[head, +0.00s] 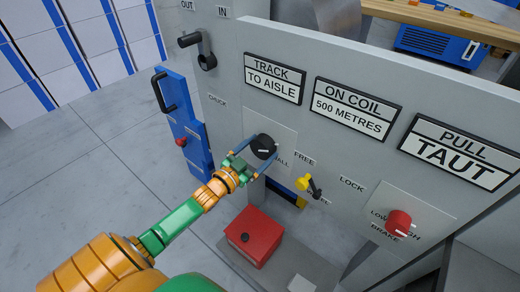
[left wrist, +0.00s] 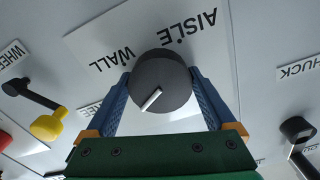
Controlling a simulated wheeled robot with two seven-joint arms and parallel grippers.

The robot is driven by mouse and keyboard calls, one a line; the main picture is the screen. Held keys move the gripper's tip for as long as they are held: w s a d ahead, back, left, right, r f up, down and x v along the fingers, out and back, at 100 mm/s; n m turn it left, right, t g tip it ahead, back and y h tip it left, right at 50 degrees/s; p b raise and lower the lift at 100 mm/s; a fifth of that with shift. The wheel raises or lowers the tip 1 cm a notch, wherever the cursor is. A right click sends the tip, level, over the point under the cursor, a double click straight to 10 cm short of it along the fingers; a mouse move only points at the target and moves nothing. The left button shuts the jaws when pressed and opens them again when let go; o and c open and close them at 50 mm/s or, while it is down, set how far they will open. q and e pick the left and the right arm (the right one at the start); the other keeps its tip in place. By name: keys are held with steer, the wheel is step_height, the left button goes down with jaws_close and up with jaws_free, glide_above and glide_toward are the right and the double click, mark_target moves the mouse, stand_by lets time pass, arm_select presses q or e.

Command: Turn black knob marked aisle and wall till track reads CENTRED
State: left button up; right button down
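The black knob (head: 263,147) sits on a pale plate on the grey panel. In the left wrist view the knob (left wrist: 160,82) has a white pointer line slanting to the lower left, with WALL and AISLE printed beyond it. My left gripper (head: 266,159) is at the knob, its two blue fingers on either side. In the left wrist view the gripper (left wrist: 160,85) looks open around the knob; whether a finger touches it is hard to tell. The track sign (head: 274,78) reads TRACK TO AISLE. My right gripper is not in view.
A yellow-and-black lever (head: 308,186) stands right of the knob, near FREE and LOCK labels. A red brake knob (head: 399,222) is farther right. A black crank handle (head: 199,47) is at upper left. A red box (head: 254,237) stands below.

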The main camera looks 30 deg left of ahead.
arm_select(q)
steer(key=shift+o, duration=0.3)
steer(key=s+p, duration=0.2)
steer(key=s, duration=0.5)
steer(key=shift+a, duration=0.3)
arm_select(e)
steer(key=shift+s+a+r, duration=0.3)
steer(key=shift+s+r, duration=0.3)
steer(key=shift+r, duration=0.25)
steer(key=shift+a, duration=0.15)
